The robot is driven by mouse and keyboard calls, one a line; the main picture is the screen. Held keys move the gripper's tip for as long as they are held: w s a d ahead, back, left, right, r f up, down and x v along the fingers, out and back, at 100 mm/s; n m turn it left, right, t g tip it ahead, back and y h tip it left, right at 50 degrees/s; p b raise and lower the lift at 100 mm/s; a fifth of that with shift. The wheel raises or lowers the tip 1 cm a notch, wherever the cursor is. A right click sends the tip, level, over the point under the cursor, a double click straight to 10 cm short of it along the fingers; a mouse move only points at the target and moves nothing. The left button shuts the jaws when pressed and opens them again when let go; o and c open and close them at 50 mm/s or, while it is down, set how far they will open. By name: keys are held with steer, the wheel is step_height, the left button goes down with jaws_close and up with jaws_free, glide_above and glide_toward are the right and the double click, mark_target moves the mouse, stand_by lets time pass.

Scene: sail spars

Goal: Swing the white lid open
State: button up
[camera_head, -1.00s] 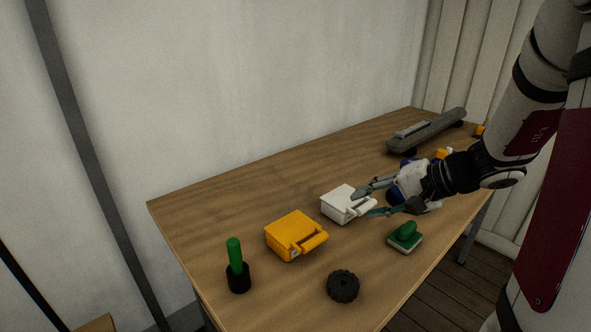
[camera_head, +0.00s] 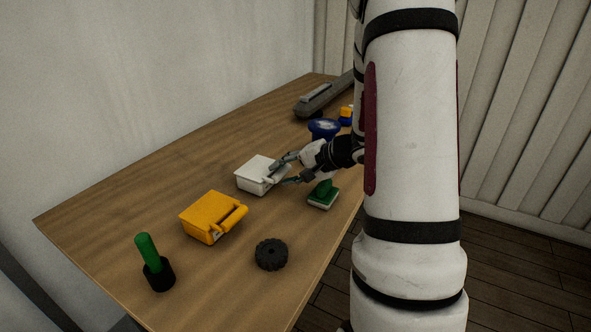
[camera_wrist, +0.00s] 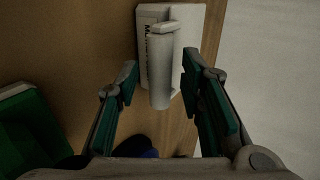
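The white box (camera_head: 257,176) stands on the wooden table with its white lid (camera_head: 259,165) closed on top. In the wrist view the box (camera_wrist: 147,14) is near the top, with its white bar-shaped handle (camera_wrist: 160,78) pointing towards me. My gripper (camera_head: 279,172) is at the handle side of the box, low over the table. In the wrist view my gripper (camera_wrist: 160,76) is open, one finger on each side of the handle. A gap shows between the handle and each finger; I see no clear contact.
A yellow box (camera_head: 209,217) stands nearer on the table, with a black wheel (camera_head: 271,254) and a green-handled item in a black cup (camera_head: 158,272). A green-topped block (camera_head: 323,195) lies close below my gripper. A blue object (camera_head: 323,128) and a long grey object (camera_head: 324,96) are farther back.

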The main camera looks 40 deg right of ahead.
steer(key=shift+w+a+f, duration=0.1)
steer(key=shift+w+f, duration=0.05)
jaws_close()
steer(key=shift+w+a+r+p, duration=0.15)
steer(key=shift+r+p, duration=0.2)
steer(key=shift+r, duration=0.45)
steer(key=shift+w+d+r+p, duration=0.15)
steer(key=shift+r+p, duration=0.2)
steer(key=shift+r, duration=0.4)
steer(key=shift+a, duration=0.1)
steer(key=shift+w+a+r+p, duration=0.15)
steer(key=shift+w+r+p, duration=0.15)
steer(key=shift+r, duration=0.35)
steer(key=shift+w+a+r+p, duration=0.1)
steer(key=shift+w+r+p, duration=0.2)
steer(key=shift+r, duration=0.35)
steer(key=shift+w, duration=0.1)
